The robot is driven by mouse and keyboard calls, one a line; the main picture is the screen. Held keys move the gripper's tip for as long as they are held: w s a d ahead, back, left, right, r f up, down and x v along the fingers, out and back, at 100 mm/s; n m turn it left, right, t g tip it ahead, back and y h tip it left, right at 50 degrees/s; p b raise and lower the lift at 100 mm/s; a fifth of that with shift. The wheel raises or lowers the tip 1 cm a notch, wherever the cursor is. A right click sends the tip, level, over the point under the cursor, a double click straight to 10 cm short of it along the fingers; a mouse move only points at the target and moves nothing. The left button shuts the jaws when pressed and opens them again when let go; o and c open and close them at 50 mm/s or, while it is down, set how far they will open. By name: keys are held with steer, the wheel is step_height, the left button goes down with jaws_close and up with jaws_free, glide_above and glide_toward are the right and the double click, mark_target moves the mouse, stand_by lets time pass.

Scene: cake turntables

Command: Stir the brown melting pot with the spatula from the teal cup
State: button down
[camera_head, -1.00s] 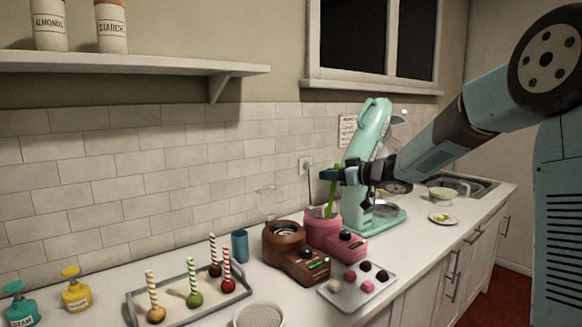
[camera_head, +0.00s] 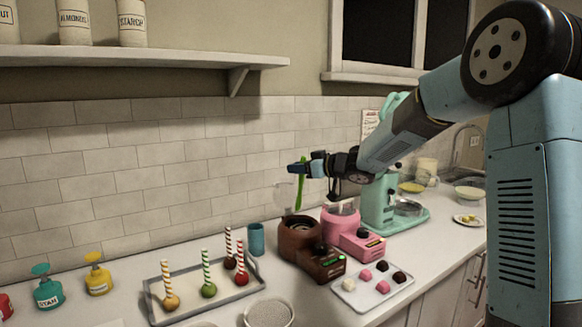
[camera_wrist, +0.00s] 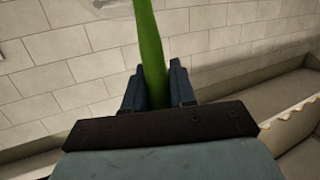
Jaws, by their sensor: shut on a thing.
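My gripper (camera_head: 304,169) is shut on a green spatula (camera_head: 300,188). The spatula also shows between the two jaws in the wrist view (camera_wrist: 150,50). It is held nearly upright, its lower end above or at the back of the brown melting pot (camera_head: 299,240); I cannot tell whether it touches the pot. The brown pot has a round open bowl and a front base with a green light. The teal cup (camera_head: 256,240) stands to the left of the brown pot, with nothing seen sticking out of it.
A pink melting pot (camera_head: 343,222) stands close on the right of the brown one, with a mint mixer (camera_head: 385,205) behind it. A tray of sweets (camera_head: 347,297) lies in front. A rack of cake pops (camera_head: 160,312) is at left, near a round sieve-like bowl (camera_head: 269,313).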

mark_target(300, 202)
step_height(300, 202, down, 2)
steer(key=shift+d+f, duration=0.15)
steer(key=shift+f, duration=4)
steer(key=shift+w+d, duration=0.1)
steer(key=shift+d, duration=0.05)
steer(key=shift+f, duration=0.55)
